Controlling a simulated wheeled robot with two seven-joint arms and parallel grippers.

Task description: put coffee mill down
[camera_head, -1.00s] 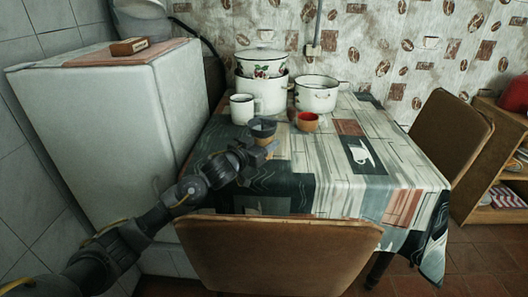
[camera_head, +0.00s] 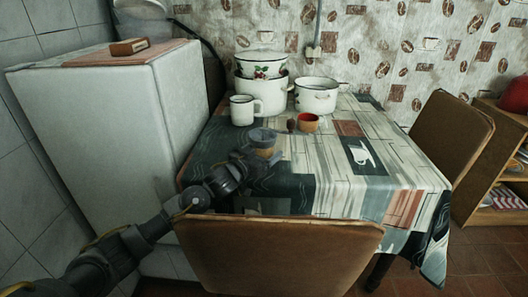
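The coffee mill (camera_head: 262,138) has a grey round top and a light wooden-looking body, with a dark crank knob (camera_head: 291,125) out to its right. It looks upright, low over or on the near left part of the patterned table (camera_head: 335,190). My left gripper (camera_head: 258,160) is right at the mill's near side. The fingers are small and dark, and I cannot tell whether they are closed on the body or apart around it. The mill's underside is hidden by the gripper. My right gripper is not in view.
A white mug (camera_head: 243,109), a large white pot (camera_head: 262,95) with a smaller pot (camera_head: 262,68) on it, another white pot (camera_head: 316,96) and a red-and-orange cup (camera_head: 308,122) stand behind the mill. A brown chair (camera_head: 278,255) stands in front. The table's right side is clear.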

